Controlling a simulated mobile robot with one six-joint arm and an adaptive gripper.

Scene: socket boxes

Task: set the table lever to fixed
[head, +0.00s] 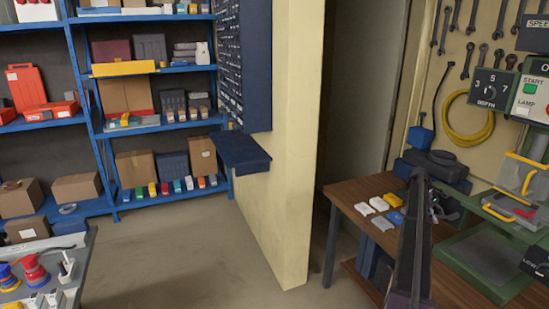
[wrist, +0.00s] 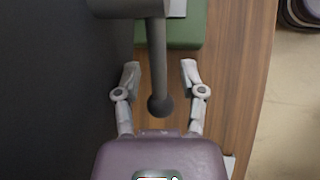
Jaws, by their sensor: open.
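In the wrist view my gripper (wrist: 160,68) is open, with one grey finger on each side. A dark grey rod with a round ball end (wrist: 160,105) hangs between the fingers, and no finger touches it in the picture. It may be the table lever, but I see no label that says so. In the head view the green machine (head: 490,250) stands on the right of the wooden bench, with a red-tipped handle (head: 524,213) on it. My gripper is mostly hidden behind my dark arm there. The lever's setting cannot be read.
The wooden bench (head: 365,190) carries small white, yellow and blue boxes (head: 380,204) left of my arm. A yellow guard (head: 518,175) and a control panel (head: 533,95) stand at right. A cream wall (head: 285,150) is at centre, and open floor lies left of it.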

